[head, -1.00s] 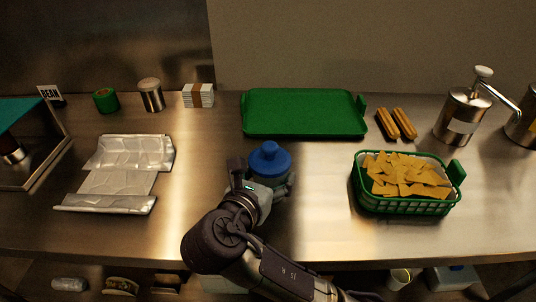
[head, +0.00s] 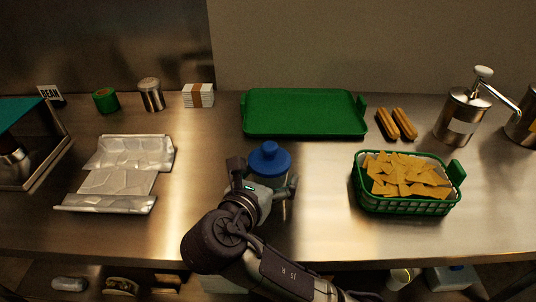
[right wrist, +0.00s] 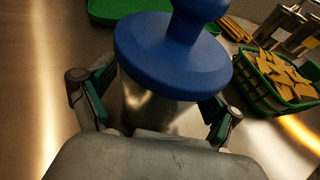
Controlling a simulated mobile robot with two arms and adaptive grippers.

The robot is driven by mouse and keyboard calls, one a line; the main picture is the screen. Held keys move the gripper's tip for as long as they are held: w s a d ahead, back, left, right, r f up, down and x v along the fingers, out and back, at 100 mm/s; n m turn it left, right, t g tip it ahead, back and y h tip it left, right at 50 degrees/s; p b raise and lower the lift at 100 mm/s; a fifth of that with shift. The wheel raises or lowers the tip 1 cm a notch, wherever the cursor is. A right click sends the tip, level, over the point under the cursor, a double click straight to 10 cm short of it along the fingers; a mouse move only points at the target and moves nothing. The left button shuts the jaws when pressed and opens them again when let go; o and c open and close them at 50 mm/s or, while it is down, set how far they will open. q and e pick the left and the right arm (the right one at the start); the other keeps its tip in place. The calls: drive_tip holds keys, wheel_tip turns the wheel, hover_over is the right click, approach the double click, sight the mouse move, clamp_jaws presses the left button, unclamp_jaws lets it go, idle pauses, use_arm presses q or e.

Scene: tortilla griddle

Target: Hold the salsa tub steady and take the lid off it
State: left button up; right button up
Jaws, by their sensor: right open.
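The salsa tub (right wrist: 160,112) stands upright on the counter with its blue knobbed lid (head: 269,158) on top. Its body looks clear or shiny and is mostly hidden behind my gripper in the head view. In the right wrist view the lid (right wrist: 172,55) is large and close, covering the top of the tub. My right gripper (head: 265,180) is open, with one finger on each side of the tub body, below the lid. In the right wrist view its fingers (right wrist: 152,112) flank the tub; I cannot tell whether either touches it. My left gripper is not in view.
A green tray (head: 305,112) lies behind the tub. A green basket of chips (head: 405,209) stands to the right, near a pump dispenser (head: 462,115). Foil sheets (head: 118,182) lie to the left. The steel counter (head: 325,215) is clear between tub and basket.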

drive_tip(key=shift+f, duration=1.25)
drive_tip(key=shift+r+p, duration=0.2)
drive_tip(key=shift+p, duration=0.9)
idle(0.6)
drive_tip(key=shift+c, duration=0.2)
drive_tip(key=c, duration=0.9)
drive_tip(key=shift+c, duration=0.2)
